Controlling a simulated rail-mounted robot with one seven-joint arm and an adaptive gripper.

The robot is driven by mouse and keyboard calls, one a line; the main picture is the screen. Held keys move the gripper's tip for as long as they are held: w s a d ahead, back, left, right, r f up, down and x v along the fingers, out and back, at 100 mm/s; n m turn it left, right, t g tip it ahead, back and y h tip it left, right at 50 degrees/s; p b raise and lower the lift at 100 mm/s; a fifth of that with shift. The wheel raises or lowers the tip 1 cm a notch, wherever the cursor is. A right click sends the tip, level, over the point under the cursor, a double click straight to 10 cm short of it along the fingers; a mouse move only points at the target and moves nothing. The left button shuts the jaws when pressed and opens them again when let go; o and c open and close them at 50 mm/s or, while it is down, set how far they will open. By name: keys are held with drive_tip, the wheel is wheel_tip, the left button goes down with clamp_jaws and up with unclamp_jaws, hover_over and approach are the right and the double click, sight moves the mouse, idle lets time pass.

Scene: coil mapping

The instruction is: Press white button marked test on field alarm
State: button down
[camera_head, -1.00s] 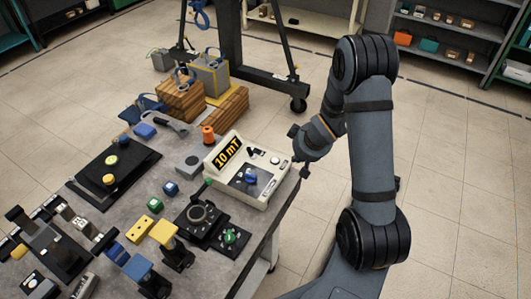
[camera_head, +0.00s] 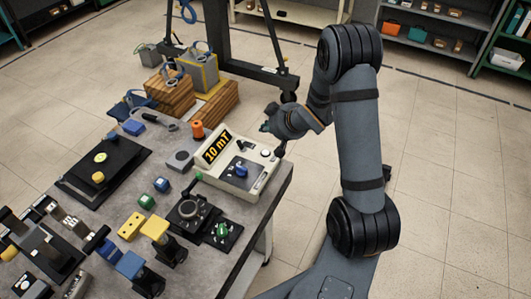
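The field alarm (camera_head: 233,163) is a cream box with a yellow "10 mT" display (camera_head: 216,146) and a blue knob (camera_head: 241,170), at the right end of the table. A small round white button (camera_head: 265,153) shows near its right rear; any lettering there is too small to read. My gripper (camera_head: 273,137) reaches in from the right, just behind and above the alarm's rear right corner. Dark finger parts show near the button, but I cannot tell whether they touch the box or how far apart they are.
A ring-shaped device (camera_head: 190,211) and a green-knobbed plate (camera_head: 223,232) sit in front of the alarm. An orange spool (camera_head: 197,131) stands left of it, with wooden blocks (camera_head: 170,93) behind. The floor (camera_head: 440,180) to the right is clear.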

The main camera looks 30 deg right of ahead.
sight(266, 154)
drive_tip(key=shift+f+b, duration=3.5)
drive_tip(key=shift+f, duration=0.7)
drive_tip(key=shift+f, duration=0.1)
drive_tip(key=shift+f+b, duration=0.35)
drive_tip(key=shift+b, duration=0.2)
drive_tip(key=shift+f+b, duration=0.4)
drive_tip(key=shift+r, duration=0.1)
drive_tip(key=shift+r+p, duration=0.65)
drive_tip(key=shift+r, duration=0.1)
wheel_tip(266, 154, up, 5)
drive_tip(key=p, duration=0.4)
drive_tip(key=shift+r, duration=0.1)
